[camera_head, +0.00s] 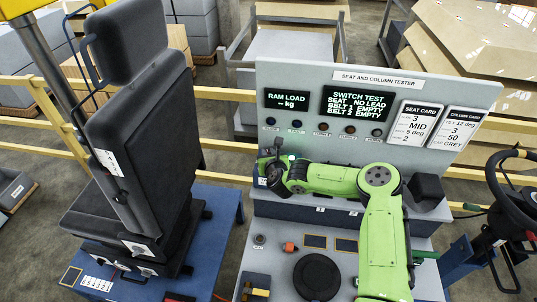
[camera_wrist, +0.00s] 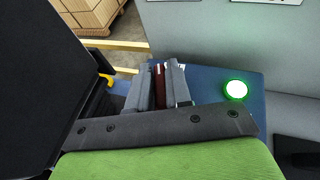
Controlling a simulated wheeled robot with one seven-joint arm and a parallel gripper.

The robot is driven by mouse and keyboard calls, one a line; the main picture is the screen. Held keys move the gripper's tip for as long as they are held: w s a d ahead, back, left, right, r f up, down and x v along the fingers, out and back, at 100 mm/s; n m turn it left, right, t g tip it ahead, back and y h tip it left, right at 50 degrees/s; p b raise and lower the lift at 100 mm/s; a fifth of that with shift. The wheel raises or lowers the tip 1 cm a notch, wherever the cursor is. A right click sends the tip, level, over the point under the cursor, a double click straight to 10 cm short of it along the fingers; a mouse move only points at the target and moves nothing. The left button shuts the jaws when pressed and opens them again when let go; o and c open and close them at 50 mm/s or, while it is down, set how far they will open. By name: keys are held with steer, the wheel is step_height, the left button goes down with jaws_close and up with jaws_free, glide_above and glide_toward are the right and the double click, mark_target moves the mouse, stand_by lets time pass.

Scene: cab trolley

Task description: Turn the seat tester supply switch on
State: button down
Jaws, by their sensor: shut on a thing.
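The seat and column tester (camera_head: 270,85) is a grey panel with a ledge and dark displays. My gripper (camera_head: 268,170) is at the left end of the ledge. In the wrist view, my gripper (camera_wrist: 158,75) is shut on a narrow dark red piece (camera_wrist: 158,84), which looks like the lever of the supply switch. Its base and exact position are mostly hidden by the fingers. A green lamp (camera_wrist: 236,89) glows right of the fingers.
A black seat (camera_head: 135,120) on a blue stand (camera_head: 215,245) is close left of my gripper. A black round pad (camera_head: 317,277) lies on the lower grey bench. A steering wheel (camera_head: 500,180) stands at the right. Yellow rails (camera_head: 225,178) run behind.

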steer(key=shift+a+m+h, duration=0.1)
steer(key=shift+m+h, duration=1.8)
steer(key=shift+h, duration=0.4)
steer(key=shift+f, duration=0.1)
steer(key=c, duration=1.1)
jaws_free()
steer(key=shift+c, duration=0.2)
